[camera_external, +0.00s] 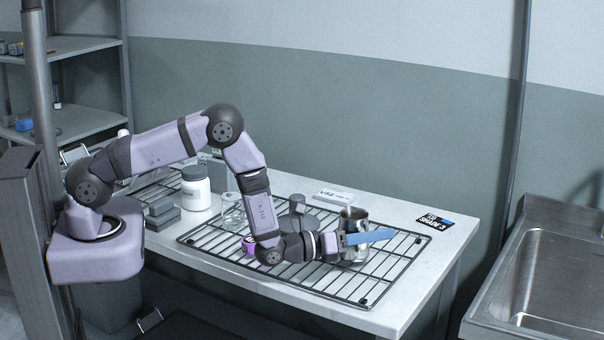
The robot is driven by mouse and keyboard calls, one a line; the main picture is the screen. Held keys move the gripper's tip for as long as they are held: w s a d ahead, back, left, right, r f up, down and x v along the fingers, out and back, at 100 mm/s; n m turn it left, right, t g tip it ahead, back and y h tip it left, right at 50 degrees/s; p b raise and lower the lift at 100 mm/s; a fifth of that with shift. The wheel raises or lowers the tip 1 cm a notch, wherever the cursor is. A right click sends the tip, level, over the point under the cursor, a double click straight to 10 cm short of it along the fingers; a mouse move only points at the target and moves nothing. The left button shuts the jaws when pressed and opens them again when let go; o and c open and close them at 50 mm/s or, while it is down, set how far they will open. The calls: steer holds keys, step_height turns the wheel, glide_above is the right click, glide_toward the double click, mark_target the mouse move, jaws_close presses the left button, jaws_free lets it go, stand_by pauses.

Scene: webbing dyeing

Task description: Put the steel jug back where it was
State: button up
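The steel jug (353,216) is upright over the right part of the black wire rack (405,262). I cannot tell whether its base touches the rack. My gripper (371,237) reaches in level from the left at the jug's side. A long blue piece, apparently a gripper finger, crosses in front of the jug and sticks out to its right. The other finger is hidden, so I cannot tell whether the gripper is closed on the jug.
On the rack's left part are a clear glass vessel (232,210) and a purple item (248,244). A white jar (196,187) and grey blocks (161,215) stand left. A "SHADE 3" card (435,222) lies right, and a white labelled box (334,196) behind. A sink (552,285) is far right.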

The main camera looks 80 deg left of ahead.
steer(key=shift+r, duration=0.15)
steer(key=shift+s, duration=0.45)
steer(key=s+b, duration=0.3)
steer(key=s, duration=0.8)
steer(key=shift+d, duration=0.2)
